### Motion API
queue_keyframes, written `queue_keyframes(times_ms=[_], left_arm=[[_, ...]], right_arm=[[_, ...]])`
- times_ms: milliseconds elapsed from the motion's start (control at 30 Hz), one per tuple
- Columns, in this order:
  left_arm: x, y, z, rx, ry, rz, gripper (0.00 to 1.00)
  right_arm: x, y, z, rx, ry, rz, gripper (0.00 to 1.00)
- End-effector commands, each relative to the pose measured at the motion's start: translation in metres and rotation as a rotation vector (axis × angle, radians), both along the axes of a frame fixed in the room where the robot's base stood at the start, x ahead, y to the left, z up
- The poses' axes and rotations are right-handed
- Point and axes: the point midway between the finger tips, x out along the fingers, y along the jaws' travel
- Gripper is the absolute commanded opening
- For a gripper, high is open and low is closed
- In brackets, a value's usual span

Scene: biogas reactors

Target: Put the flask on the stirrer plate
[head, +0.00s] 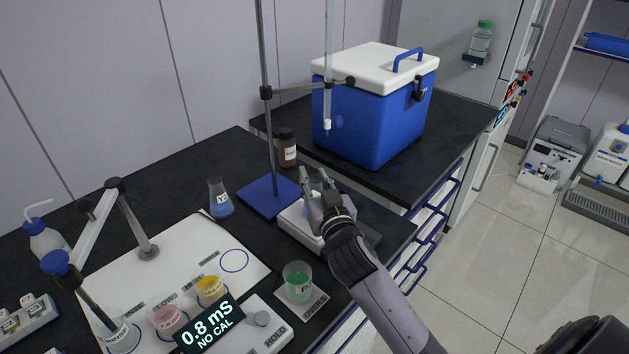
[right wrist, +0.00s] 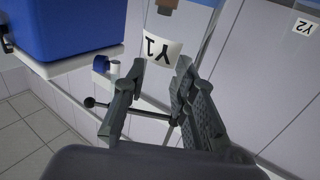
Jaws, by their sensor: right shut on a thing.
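My right gripper (head: 318,190) is over a low white box (head: 292,224), which looks like the stirrer plate, beside the blue stand base. In the right wrist view the flask's white label reads Y1 (right wrist: 161,52), between the fingertips (right wrist: 162,68). In the head view the gripper mostly hides this flask, and I cannot tell whether its bottom touches the box. A second flask (head: 220,203) with blue liquid stands on the black bench to the left; the wrist view shows a Y2 label (right wrist: 304,26). My left gripper is not in view.
A clamp stand with a blue base (head: 268,197) and tall rod rises just left of the gripper. A brown bottle (head: 287,150) and blue cooler (head: 368,122) stand behind. A green beaker (head: 298,287), colored cups and a 0.8 mS display (head: 210,324) are in front.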

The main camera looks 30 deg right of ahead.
Motion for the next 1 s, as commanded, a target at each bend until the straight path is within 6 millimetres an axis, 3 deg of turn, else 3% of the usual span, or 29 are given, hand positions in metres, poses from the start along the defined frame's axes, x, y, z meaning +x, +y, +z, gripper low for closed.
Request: queue_keyframes(times_ms=[333, 367, 633, 1000], left_arm=[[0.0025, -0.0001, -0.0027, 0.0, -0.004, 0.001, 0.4], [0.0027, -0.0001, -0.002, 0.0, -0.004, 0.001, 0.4], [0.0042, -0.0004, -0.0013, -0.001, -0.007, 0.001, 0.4], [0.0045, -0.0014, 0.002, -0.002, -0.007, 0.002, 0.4]], right_arm=[[0.0, 0.0, -0.0032, 0.0, -0.002, 0.0, 0.0], [0.0001, 0.0, -0.0027, 0.0, -0.001, 0.0, 0.27], [0.0, -0.0001, -0.0026, 0.0, 0.0, 0.0, 0.45], [0.0001, -0.0002, 0.0024, -0.001, -0.001, 0.0, 0.45]])
